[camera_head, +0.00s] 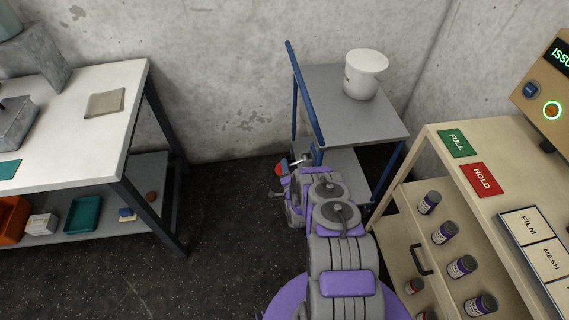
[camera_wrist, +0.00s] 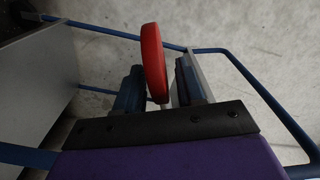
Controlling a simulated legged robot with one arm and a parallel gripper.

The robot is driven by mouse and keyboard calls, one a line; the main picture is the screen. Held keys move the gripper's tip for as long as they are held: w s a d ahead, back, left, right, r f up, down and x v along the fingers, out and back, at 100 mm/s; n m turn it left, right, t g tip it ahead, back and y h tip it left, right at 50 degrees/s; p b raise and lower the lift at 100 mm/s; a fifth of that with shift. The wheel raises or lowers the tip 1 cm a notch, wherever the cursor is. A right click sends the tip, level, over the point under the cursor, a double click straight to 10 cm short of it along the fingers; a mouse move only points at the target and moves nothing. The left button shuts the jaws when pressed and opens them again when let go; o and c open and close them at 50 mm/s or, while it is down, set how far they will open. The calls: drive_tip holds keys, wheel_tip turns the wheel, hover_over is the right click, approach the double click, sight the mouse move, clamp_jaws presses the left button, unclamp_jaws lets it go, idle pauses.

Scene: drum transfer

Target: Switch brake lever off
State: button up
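The brake lever has a red paddle-shaped end (camera_wrist: 153,62) that stands between the two fingers of my gripper (camera_wrist: 160,85) in the wrist view. The fingers are apart. The red end lies close to the left finger, and a gap shows on its right side; whether it touches the left finger I cannot tell. In the head view the red end (camera_head: 282,167) shows small at the tip of my arm, low beside the cart. The cart (camera_head: 329,98) has a grey top and a blue frame. The lever's lower part and pivot are mostly hidden.
A white bucket (camera_head: 365,74) stands on the cart's top. A beige bench (camera_head: 495,180) with signs and several small bottles is at right. A white workbench (camera_head: 100,135) stands at left.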

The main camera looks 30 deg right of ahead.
drive_tip(key=shift+d, duration=0.15)
clamp_jaws()
idle(0.5)
